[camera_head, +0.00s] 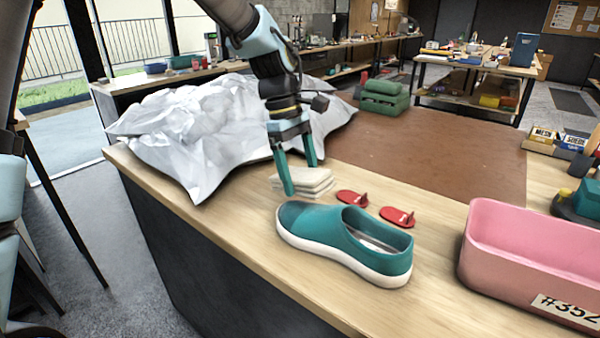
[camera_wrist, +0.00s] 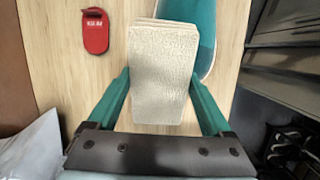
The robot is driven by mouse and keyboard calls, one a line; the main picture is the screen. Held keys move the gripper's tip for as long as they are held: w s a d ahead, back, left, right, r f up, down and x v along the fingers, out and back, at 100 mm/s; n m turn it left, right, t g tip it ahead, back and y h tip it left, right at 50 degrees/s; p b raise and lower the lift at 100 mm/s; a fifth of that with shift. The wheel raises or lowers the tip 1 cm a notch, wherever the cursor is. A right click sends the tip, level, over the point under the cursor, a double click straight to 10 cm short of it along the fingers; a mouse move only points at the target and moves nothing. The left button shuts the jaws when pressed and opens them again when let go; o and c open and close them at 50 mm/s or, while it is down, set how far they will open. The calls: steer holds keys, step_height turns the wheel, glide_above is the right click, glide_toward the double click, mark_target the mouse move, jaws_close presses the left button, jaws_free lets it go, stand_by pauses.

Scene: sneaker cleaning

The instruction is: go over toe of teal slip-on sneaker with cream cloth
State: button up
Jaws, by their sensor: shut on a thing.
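The teal slip-on sneaker (camera_head: 330,232) with a white sole stands upright on the wooden worktop, its toe pointing left. In the wrist view, part of it (camera_wrist: 207,50) shows at the upper right, partly hidden by the cloth. The cream cloth (camera_head: 312,177), a folded layered pad, is just behind the toe in the head view. It fills the middle of the wrist view (camera_wrist: 162,80). My gripper (camera_head: 302,180) points down with its teal fingers shut on the cloth's sides. Whether the cloth touches the sneaker or the worktop is unclear.
Two red tags (camera_head: 397,216) lie behind the sneaker. A pink bin (camera_head: 530,250) stands at the right. A crumpled silver sheet (camera_head: 190,130) covers the worktop at the left. A brown mat (camera_head: 440,155) and a green stacked object (camera_head: 383,98) are farther back.

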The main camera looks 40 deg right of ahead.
mark_target(289, 210)
steer(key=shift+s+f+b, duration=0.2)
steer(key=shift+f+b, duration=0.15)
steer(key=shift+f, duration=0.3)
steer(key=shift+s+a+p, duration=0.2)
steer(key=shift+s+a, duration=0.15)
steer(key=shift+a, duration=1)
steer(key=shift+s+a+p, duration=0.2)
steer(key=shift+s+a, duration=0.2)
steer(key=shift+a, duration=0.9)
steer(key=shift+s+a+p, duration=0.2)
steer(key=shift+s+a, duration=0.15)
steer(key=shift+a, duration=1)
steer(key=shift+w+d+p, duration=0.2)
steer(key=shift+d+p, duration=0.2)
steer(key=shift+d, duration=0.45)
steer(key=shift+w+d, duration=0.1)
steer(key=shift+d, duration=0.3)
steer(key=shift+c, duration=0.5)
steer(key=shift+w+d+p, duration=0.25)
steer(key=shift+d+p, duration=0.15)
steer(key=shift+d, duration=0.55)
steer(key=shift+w+d+p, duration=0.3)
steer(key=shift+d+p, duration=0.1)
steer(key=shift+d, duration=0.5)
steer(key=shift+w+d+p, duration=0.25)
steer(key=shift+d+p, duration=0.15)
steer(key=shift+d, duration=0.55)
steer(key=shift+a, duration=0.1)
